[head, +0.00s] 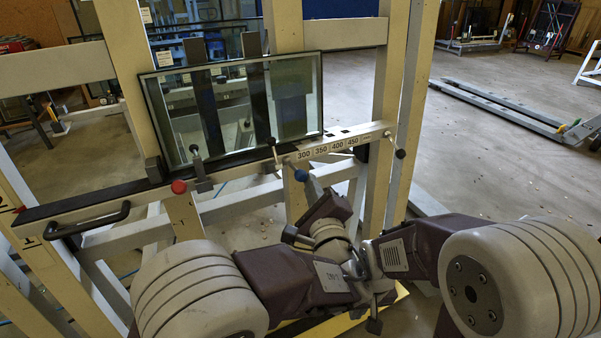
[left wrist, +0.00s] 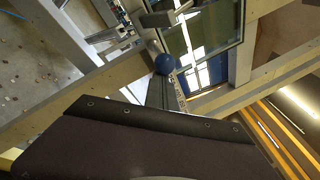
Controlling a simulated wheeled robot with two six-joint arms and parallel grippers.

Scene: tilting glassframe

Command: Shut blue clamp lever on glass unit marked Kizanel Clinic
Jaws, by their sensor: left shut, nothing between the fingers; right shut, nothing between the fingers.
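The glass unit (head: 245,100) leans in the beige frame in the head view. No name on it is legible. A clamp (head: 274,143) sits at its lower right edge, and its lever ends in a blue ball knob (head: 301,175), angled down and toward me. The blue knob shows large in the left wrist view (left wrist: 165,64). My left gripper (head: 312,187) is shut and empty, close beside the blue knob; I cannot tell whether they touch. My right arm comes in from the right, but its fingers cannot be made out behind the crossing wrists.
A red-knobbed lever (head: 179,187) is at the lower left of the glass and a black-knobbed one (head: 400,153) at the right. The rail carries a scale (head: 335,145). A black handle (head: 86,220) juts out at left. A pallet truck (head: 520,110) stands on open floor.

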